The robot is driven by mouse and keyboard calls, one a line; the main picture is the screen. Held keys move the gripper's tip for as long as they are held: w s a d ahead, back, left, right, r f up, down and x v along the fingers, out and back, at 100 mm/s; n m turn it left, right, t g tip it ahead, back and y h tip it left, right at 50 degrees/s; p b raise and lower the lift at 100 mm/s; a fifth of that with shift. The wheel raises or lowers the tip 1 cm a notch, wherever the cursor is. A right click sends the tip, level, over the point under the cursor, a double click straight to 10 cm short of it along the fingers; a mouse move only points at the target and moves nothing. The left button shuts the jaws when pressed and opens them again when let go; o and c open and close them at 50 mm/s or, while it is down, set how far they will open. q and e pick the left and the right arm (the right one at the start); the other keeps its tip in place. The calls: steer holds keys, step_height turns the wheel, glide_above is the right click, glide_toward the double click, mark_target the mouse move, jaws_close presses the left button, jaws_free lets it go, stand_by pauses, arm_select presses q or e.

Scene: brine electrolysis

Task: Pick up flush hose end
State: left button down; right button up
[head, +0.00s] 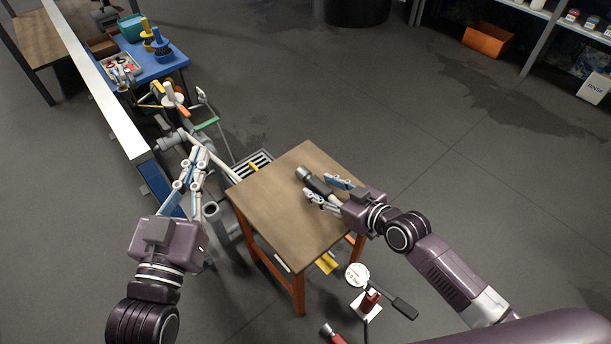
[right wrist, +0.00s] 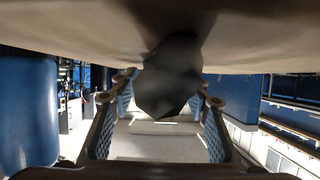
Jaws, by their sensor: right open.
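The flush hose end, a dark cylindrical piece with a grey tip (head: 303,172), lies on the small wooden-topped table (head: 275,210). My right gripper (head: 329,188) is open at its near right end, its fingers on either side. In the right wrist view the dark faceted end of the piece (right wrist: 170,82) shows between the spread fingers, close to the tabletop. I cannot tell whether any finger touches it. My left gripper (head: 194,155) is left of the table, with its fingers apart and nothing visible held between them.
Grey pipes and a valve assembly (head: 175,140) stand beyond my left gripper. A slotted drain grate (head: 250,166) is behind the table. A blue bench (head: 165,68) holds tools and brushes. Floor to the right is open.

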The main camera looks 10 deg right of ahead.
steer(key=shift+c, duration=0.2)
steer(key=c, duration=1)
jaws_close()
steer(key=shift+r, duration=0.15)
